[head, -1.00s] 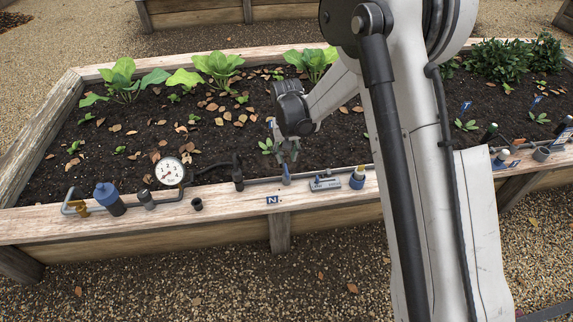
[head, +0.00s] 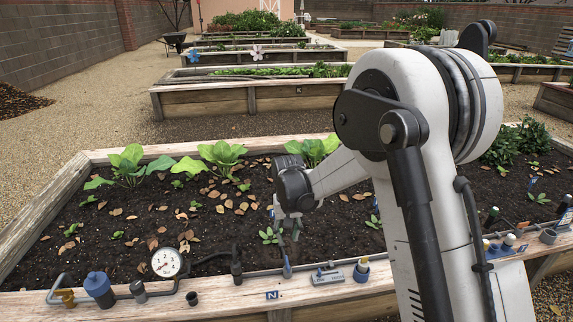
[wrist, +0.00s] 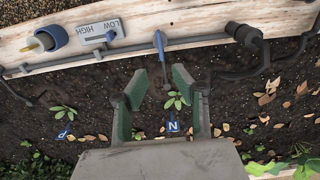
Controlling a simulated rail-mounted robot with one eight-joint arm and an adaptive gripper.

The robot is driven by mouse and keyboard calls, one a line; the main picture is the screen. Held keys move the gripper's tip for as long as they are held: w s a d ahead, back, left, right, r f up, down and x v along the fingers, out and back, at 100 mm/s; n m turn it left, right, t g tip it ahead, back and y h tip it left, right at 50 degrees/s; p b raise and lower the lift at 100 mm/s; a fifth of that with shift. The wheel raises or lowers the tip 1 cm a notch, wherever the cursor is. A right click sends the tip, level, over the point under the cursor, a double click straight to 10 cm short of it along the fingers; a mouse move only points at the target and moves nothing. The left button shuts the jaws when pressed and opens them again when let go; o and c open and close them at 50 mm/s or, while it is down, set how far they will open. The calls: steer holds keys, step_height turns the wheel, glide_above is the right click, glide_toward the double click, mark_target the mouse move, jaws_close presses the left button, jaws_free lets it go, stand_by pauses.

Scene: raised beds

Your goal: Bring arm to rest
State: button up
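My gripper (head: 287,228) hangs from my white and grey arm over the dark soil of the near raised bed. In the wrist view its two green-lined fingers (wrist: 160,78) are apart, with nothing held between them. Beyond the fingers are a small seedling (wrist: 174,101) and a blue-handled valve (wrist: 160,45) on the bed's front pipe. A blue "N" marker (wrist: 173,127) shows between the fingers. The gripper appears above the soil, apart from these things.
Leafy plants (head: 221,156) grow behind the gripper. More beds stand beyond a gravel path (head: 95,125).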

steer(key=s+d+r+t, duration=0.1)
steer(key=s+d+r, duration=0.3)
steer(key=r, duration=0.2)
steer(key=s+d+r+m+t, duration=0.1)
steer(key=s+d+r, duration=0.25)
steer(key=r, duration=0.25)
steer(key=s+d+r+t, duration=0.1)
steer(key=s+d+r, duration=0.3)
steer(key=r, duration=0.3)
steer(key=s+d+r+t, duration=0.1)
steer(key=s+d, duration=0.2)
steer(key=s, duration=0.4)
steer(key=s+d+r+m+t, duration=0.1)
steer(key=s+d+t, duration=0.1)
steer(key=s, duration=0.4)
steer(key=s+d+r+t, duration=0.1)
steer(key=s+d, duration=0.2)
steer(key=s, duration=0.4)
step_height(320, 180, up, 16)
steer(key=p, duration=1.6)
steer(key=shift+w+p, duration=0.3)
